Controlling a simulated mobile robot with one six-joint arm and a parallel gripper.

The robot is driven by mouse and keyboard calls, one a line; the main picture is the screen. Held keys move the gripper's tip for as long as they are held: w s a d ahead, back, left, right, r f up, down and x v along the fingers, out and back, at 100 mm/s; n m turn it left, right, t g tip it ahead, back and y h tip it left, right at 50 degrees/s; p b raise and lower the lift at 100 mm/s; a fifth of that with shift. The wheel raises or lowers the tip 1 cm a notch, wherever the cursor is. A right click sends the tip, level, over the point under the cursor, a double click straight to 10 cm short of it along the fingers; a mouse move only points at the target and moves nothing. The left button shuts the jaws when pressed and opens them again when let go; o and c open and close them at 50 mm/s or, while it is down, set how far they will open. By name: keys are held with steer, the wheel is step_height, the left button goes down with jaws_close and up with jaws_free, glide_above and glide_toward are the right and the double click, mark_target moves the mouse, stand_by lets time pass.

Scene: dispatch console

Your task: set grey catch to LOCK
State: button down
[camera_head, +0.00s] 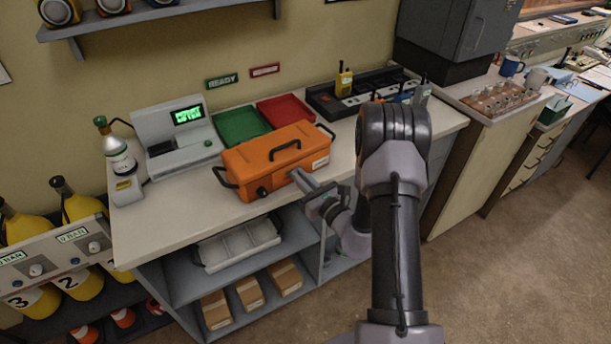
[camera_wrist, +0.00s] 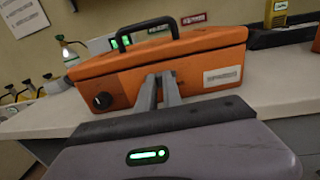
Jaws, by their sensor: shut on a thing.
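An orange case (camera_head: 275,160) with a black top handle lies closed on the light counter. It also fills the middle of the wrist view (camera_wrist: 205,62). Its front face has a round black knob at the left and a white label at the right. My gripper (camera_head: 297,174) reaches the middle of this front face. In the wrist view its two grey fingers (camera_wrist: 160,77) are close together at the case front, shut on the grey catch. The fingertips hide nearly all of the catch, so its position and any LOCK marking cannot be read.
On the counter (camera_head: 190,208), a grey device (camera_head: 180,135) with a green screen and a gas bottle (camera_head: 118,155) stand left. Green (camera_head: 241,126) and red (camera_head: 284,111) trays lie behind the case, a black charger rack (camera_head: 355,92) behind right. The counter's front left is clear.

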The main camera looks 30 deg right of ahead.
steer(key=shift+s+a, duration=0.1)
steer(key=shift+a, duration=0.55)
steer(key=c, duration=1.5)
jaws_free()
steer(key=s, duration=0.5)
steer(key=s+d, duration=0.1)
steer(key=s, duration=0.5)
steer(key=s+d+p, duration=0.1)
steer(key=s, duration=0.5)
steer(key=shift+s+d, duration=0.15)
steer(key=shift+d, duration=0.05)
